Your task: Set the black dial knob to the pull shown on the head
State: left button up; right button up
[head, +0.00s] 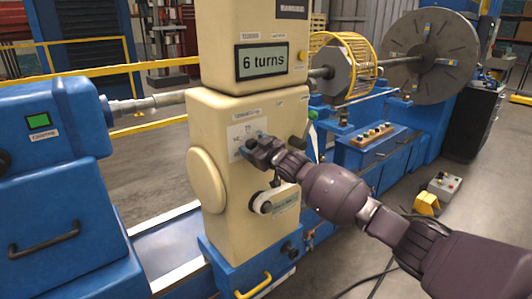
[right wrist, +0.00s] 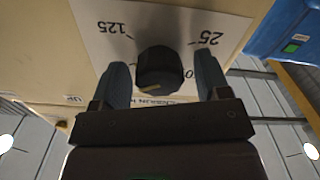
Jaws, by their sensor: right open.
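The black dial knob (right wrist: 157,66) sits on a white scale plate (right wrist: 100,18) in the right wrist view. The plate reads upside down there, with 125 at upper left and 25 at upper right; other marks are partly hidden. A pale pointer line on the knob is at its lower edge, slanting left. My right gripper (right wrist: 162,72) is open, with one finger on each side of the knob and gaps visible. In the head view, my right gripper (head: 254,147) covers the knob against the plate (head: 238,132). The display (head: 263,61) on the cream head reads "6 turns".
The cream column (head: 228,232) has a round side cover (head: 205,180). A blue machine housing (head: 55,200) stands left; a yellow cage (head: 343,65) stands behind.

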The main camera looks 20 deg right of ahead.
jog(key=v, duration=1)
jog(key=shift+b, duration=0.45)
jog(key=shift+s, duration=0.1)
jog(key=s+f+m+g+h, duration=0.2)
jog(key=s+f+m+h, duration=0.1)
jog(key=s+f, duration=1.3)
jog(key=s+d+f+m+g+h, duration=0.1)
jog(key=s+f+m+g+h, duration=0.2)
jog(key=s+f, duration=1.4)
jog(key=s, duration=0.5)
jog(key=shift+s+f, duration=0.2)
jog(key=shift+c, duration=0.3)
